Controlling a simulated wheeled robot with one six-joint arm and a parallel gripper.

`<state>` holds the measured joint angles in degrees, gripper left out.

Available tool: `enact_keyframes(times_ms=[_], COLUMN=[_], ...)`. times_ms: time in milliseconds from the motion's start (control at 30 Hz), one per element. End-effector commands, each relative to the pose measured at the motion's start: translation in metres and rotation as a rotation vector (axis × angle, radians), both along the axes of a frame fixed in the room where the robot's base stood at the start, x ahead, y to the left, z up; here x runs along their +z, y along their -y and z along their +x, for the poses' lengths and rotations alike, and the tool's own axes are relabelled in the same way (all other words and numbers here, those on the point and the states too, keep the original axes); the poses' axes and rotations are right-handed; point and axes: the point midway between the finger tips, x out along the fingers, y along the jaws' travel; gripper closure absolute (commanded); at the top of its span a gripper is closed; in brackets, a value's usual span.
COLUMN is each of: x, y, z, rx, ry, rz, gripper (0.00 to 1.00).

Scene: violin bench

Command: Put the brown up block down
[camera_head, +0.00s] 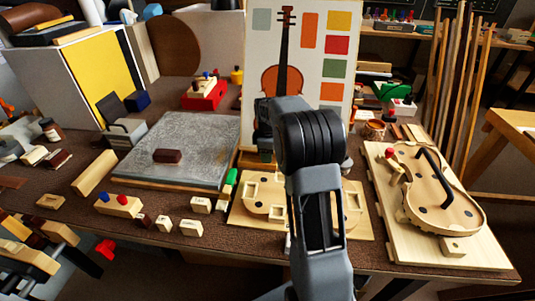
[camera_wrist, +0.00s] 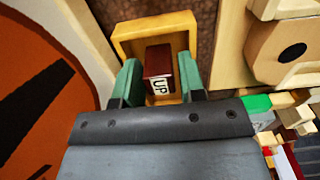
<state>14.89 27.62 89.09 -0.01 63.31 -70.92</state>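A brown block (camera_wrist: 158,62) marked "UP" on a pale face is in the wrist view, between the two green fingers of my gripper (camera_wrist: 159,82). Narrow gaps appear beside the block, so the fingers look open around it. A square wooden frame or tray (camera_wrist: 150,27) surrounds the block; whether the block rests on its floor is hard to tell. In the head view my gripper (camera_head: 265,154) is low in front of the violin poster (camera_head: 338,17), mostly hidden by my arm, and that block is hidden. Another dark brown block (camera_head: 167,156) lies on the grey slab.
The grey slab (camera_head: 200,130) is left of my arm. A wooden board with violin parts (camera_head: 245,218) lies just in front, and a violin body (camera_head: 440,205) lies on a board at right. Small pale blocks (camera_head: 191,227) stand along the front edge.

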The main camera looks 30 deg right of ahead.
Motion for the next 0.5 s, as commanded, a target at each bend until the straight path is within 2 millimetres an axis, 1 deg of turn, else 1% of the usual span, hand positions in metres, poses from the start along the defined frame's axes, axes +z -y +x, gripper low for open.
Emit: enact_keyframes(times_ms=[167, 500], x=[0.014, 0.079], y=[0.000, 0.000], z=[0.001, 0.001], rx=[0.000, 0.000], ry=[0.003, 0.004], rz=[-0.001, -0.001], gripper=[0.63, 0.63])
